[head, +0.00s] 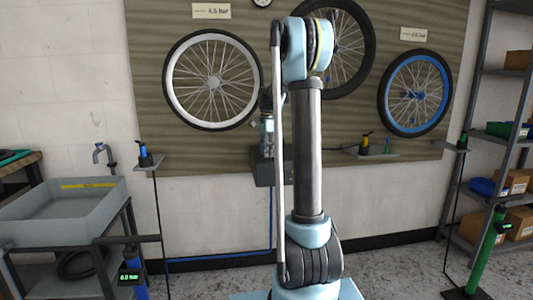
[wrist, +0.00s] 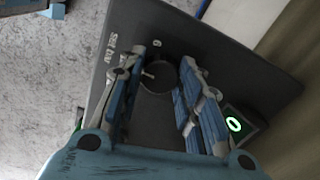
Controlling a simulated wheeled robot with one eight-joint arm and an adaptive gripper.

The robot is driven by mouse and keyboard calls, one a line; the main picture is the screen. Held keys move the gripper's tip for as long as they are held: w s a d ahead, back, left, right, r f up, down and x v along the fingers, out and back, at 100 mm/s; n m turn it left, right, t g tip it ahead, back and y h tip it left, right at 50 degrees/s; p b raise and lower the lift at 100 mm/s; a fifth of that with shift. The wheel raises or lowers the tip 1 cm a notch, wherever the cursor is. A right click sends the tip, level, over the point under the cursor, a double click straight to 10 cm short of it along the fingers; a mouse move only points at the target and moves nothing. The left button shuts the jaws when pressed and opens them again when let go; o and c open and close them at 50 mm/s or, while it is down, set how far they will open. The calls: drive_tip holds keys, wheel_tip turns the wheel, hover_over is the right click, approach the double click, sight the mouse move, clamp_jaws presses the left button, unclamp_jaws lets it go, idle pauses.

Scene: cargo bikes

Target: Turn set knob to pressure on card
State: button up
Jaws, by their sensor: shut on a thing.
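The set knob (wrist: 158,76) is a dark round knob on the grey control box (wrist: 245,70), beside white "SET bar" lettering in the wrist view. My gripper (wrist: 163,62) has its blue-padded fingers closed on either side of the knob. A small display (wrist: 235,125) on the box glows with a green character that looks like 0. In the head view the control box (head: 264,174) hangs on the wall, partly behind my arm. A card (head: 211,11) reading about 4.5 bar is above the white-rimmed wheel, and another card (head: 420,34), less legible, is above the blue-rimmed wheel.
A white-rimmed wheel (head: 170,82), a dark wheel (head: 355,50) and a blue-rimmed wheel (head: 443,97) hang on the board. A grey sink (head: 75,212) and a blue pump (head: 133,275) are at left. Shelving and a green pump (head: 484,253) are at right.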

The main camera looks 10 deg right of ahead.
drive_tip(key=shift+w+a, duration=0.1)
drive_tip(key=shift+w, duration=0.05)
drive_tip(key=o, duration=1.1)
drive_tip(key=shift+c, duration=0.2)
wheel_tip(320, 180, up, 12)
